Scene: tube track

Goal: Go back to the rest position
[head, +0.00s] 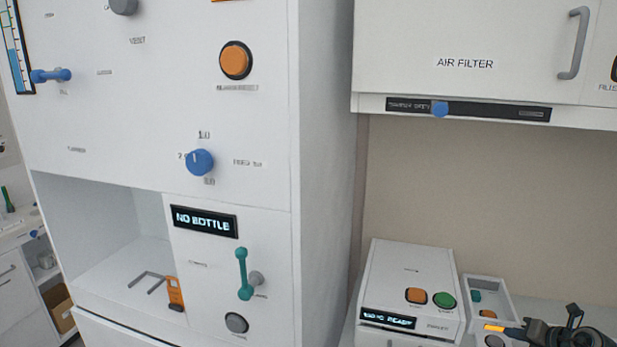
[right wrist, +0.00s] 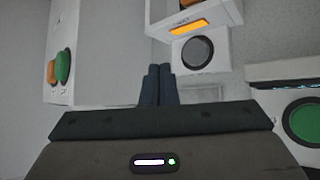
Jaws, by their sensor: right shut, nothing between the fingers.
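My right gripper (head: 574,314) is at the lower right of the head view, in front of the small machines on the counter. In the right wrist view its two dark fingers (right wrist: 156,84) are together with nothing between them. A grey round button (right wrist: 197,52) on a white unit with an orange strip lies just past the fingertips in that view; whether they touch it I cannot tell. My left gripper does not show in the head view.
A tall white cabinet (head: 327,150) with knobs, a teal lever (head: 243,274) and a "NO BOTTLE" display (head: 205,220) fills the left. A white box (head: 410,275) with orange and green buttons stands on the counter. The air filter cabinet (head: 465,85) hangs above, with open space between.

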